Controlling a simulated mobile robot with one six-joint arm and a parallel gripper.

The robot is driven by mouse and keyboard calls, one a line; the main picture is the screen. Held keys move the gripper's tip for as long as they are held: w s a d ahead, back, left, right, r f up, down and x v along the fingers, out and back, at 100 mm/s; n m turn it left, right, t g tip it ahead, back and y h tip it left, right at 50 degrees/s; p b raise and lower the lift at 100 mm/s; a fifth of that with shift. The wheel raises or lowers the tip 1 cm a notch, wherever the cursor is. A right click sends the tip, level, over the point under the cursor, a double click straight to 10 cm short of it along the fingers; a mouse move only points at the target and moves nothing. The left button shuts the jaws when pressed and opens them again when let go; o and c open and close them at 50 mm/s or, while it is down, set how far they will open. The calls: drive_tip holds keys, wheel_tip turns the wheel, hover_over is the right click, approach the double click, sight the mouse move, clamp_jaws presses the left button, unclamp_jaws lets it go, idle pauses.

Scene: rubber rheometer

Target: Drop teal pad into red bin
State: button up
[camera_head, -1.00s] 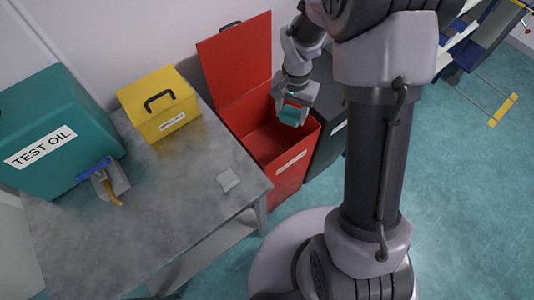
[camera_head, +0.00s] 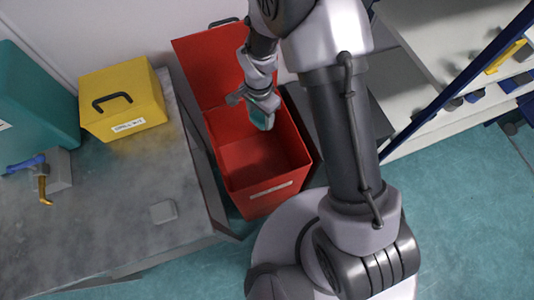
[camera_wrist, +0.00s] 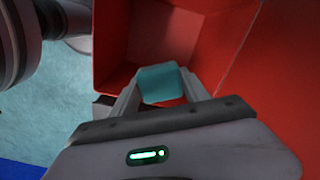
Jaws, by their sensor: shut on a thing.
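The teal pad (camera_head: 262,119) is held between the fingers of my gripper (camera_head: 258,108), over the open red bin (camera_head: 289,187). In the wrist view the teal pad (camera_wrist: 161,84) sits between the two fingertips of my gripper (camera_wrist: 162,92), with the red bin's inside (camera_wrist: 150,35) beyond it. The bin stands on the floor beside the grey table, its lid raised at the back. Its floor looks empty where it shows. Part of the pad is hidden by my gripper in the head view.
A grey table (camera_head: 110,220) stands left of the bin, with a yellow box (camera_head: 128,82), a teal tank (camera_head: 40,105) with a tap, and a small grey square piece (camera_head: 163,211). A dark bin stands close on the right, with shelves (camera_head: 440,60) behind.

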drive_tip(key=shift+s+a+f+b, duration=0.15)
drive_tip(key=shift+a+f+b, duration=0.15)
drive_tip(key=shift+f, duration=0.2)
wheel_tip(320, 180, down, 5)
drive_tip(key=b, duration=0.3)
drive_tip(key=shift+s, duration=0.1)
drive_tip(key=o, duration=1.4)
wheel_tip(320, 180, up, 18)
drive_tip(key=p, duration=0.5)
drive_tip(key=shift+f+p, duration=0.25)
drive_tip(key=shift+p, duration=0.1)
